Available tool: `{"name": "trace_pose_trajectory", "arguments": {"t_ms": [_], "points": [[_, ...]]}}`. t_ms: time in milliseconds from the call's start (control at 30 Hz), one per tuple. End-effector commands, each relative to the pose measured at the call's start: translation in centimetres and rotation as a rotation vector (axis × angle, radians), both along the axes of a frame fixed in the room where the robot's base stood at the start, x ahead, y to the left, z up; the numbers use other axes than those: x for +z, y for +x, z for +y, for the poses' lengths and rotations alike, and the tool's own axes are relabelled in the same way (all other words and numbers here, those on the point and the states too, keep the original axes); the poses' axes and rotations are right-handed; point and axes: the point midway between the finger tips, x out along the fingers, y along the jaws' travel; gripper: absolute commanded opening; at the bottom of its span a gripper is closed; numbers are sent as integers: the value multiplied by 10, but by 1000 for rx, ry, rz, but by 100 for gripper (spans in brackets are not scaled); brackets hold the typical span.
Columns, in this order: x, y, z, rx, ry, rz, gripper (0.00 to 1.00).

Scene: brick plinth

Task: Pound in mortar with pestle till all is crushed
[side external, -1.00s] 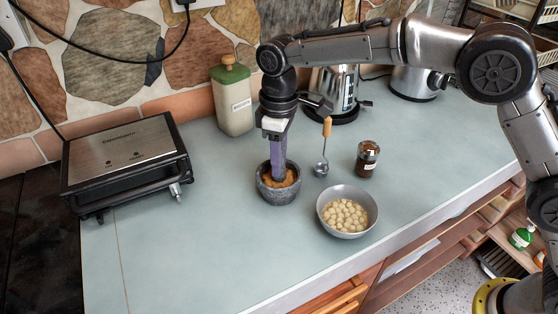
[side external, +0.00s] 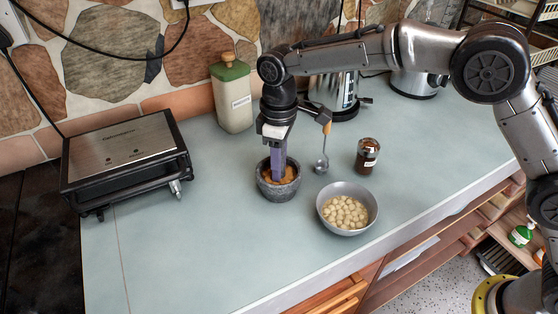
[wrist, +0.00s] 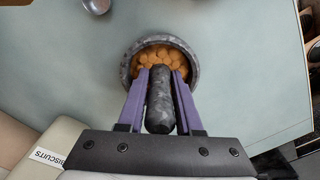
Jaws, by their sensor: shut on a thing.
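The mortar (side external: 277,190) is a dark grey speckled stone bowl standing on the counter. It holds orange-brown pieces, and in the wrist view several look like whole round discs (wrist: 154,54) at the far side of the bowl. My gripper (side external: 278,172) points down over the mortar with its purple fingers. In the wrist view the fingers are closed on both sides of the dark stone pestle (wrist: 160,103). The pestle's lower end is inside the mortar (wrist: 127,72), among the pieces. The fingers hide part of the contents.
A grey bowl of pale round pieces (side external: 364,220) stands right of the mortar. A spoon (side external: 321,164), a brown jar (side external: 367,157) and a green-lidded canister (side external: 232,96) are close by. A grill (side external: 125,158) stands at left. The front counter is clear.

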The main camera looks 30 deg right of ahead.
Motion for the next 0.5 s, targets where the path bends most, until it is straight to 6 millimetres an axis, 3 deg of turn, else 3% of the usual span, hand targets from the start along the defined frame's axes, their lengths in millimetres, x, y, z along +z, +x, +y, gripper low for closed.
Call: {"name": "trace_pose_trajectory", "arguments": {"t_ms": [500], "points": [[22, 1, 0, 0, 2, -4, 0]]}}
